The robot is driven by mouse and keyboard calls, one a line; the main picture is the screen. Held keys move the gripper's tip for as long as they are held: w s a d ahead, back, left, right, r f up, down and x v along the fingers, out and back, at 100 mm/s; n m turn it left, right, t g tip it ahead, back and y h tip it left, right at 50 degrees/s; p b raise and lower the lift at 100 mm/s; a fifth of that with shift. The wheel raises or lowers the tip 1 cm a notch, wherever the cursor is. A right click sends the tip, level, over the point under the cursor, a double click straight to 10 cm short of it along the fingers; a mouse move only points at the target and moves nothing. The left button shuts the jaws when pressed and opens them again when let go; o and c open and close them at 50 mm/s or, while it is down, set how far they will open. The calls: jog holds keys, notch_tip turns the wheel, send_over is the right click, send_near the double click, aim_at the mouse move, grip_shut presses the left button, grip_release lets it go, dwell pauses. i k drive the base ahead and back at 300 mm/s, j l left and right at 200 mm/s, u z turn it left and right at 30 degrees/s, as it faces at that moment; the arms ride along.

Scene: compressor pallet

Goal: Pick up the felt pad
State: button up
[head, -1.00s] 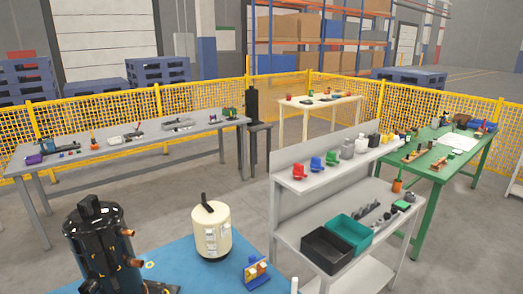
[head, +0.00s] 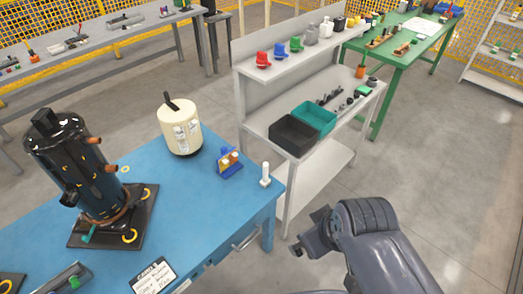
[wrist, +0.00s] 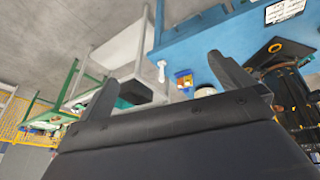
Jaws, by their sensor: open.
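I cannot pick out the felt pad for certain in either view. My gripper (head: 312,238) is at the lower right of the head view, above the floor and to the right of the blue table (head: 215,215). In the wrist view my gripper (wrist: 163,68) has its two dark fingers spread wide, with nothing between them. On the blue table stand a black compressor (head: 70,165) on a dark base plate, a cream tank (head: 180,127), a small blue and orange holder (head: 229,162) and a white post (head: 265,174). A lettered card (head: 153,276) lies at its front edge.
A grey shelf bench (head: 265,112) behind the table carries a black bin (head: 293,135), a teal bin (head: 315,118) and several small items. A green table (head: 400,60) and a grey table (head: 75,62) stand farther back. The floor at right is clear.

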aim_at(266, 181)
jog(key=i+j+z, duration=0.2)
jog(key=i, duration=0.25)
jog(key=i+j+z, duration=0.2)
jog(key=i, duration=0.2)
jog(key=l, duration=0.05)
